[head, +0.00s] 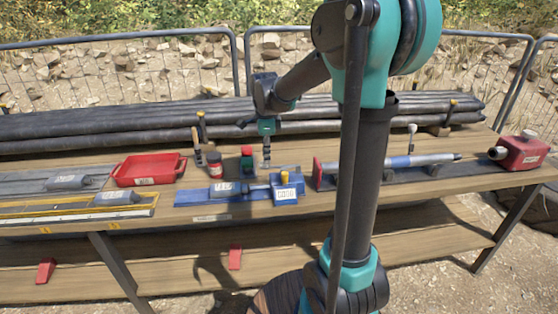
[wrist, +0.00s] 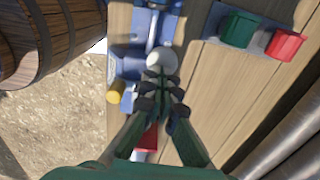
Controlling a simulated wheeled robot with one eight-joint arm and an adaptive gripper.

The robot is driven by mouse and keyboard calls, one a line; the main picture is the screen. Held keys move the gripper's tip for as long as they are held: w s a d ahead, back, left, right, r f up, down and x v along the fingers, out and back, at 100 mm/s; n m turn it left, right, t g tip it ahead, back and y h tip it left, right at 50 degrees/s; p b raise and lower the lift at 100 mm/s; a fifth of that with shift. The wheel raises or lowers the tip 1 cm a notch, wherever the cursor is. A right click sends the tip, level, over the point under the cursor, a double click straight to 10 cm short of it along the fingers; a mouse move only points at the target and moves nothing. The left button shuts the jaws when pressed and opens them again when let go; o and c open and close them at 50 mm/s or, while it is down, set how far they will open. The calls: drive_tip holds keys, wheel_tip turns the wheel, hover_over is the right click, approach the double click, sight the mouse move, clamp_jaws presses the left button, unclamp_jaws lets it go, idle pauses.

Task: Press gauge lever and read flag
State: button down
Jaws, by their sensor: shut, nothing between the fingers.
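A blue block (head: 287,190) with a white label and a yellow knob (head: 284,177) sits on a blue base (head: 195,197) on the bench. In the wrist view the blue block (wrist: 128,62) and its yellow knob (wrist: 116,92) lie left of my fingers. A white round knob (wrist: 161,60), perhaps the lever's end, shows just beyond my fingertips; I cannot tell whether they touch it. My gripper (head: 266,162) points down just behind the blue block; its fingers (wrist: 163,88) are together and empty. I cannot make out the flag.
A red tray (head: 148,170) lies further left. Black pipes (head: 90,127) run along the back. A red canister (head: 520,150) is at far right. A wooden barrel (wrist: 50,40) shows in the wrist view.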

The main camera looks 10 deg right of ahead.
wheel_tip(320, 180, up, 11)
idle(1.2)
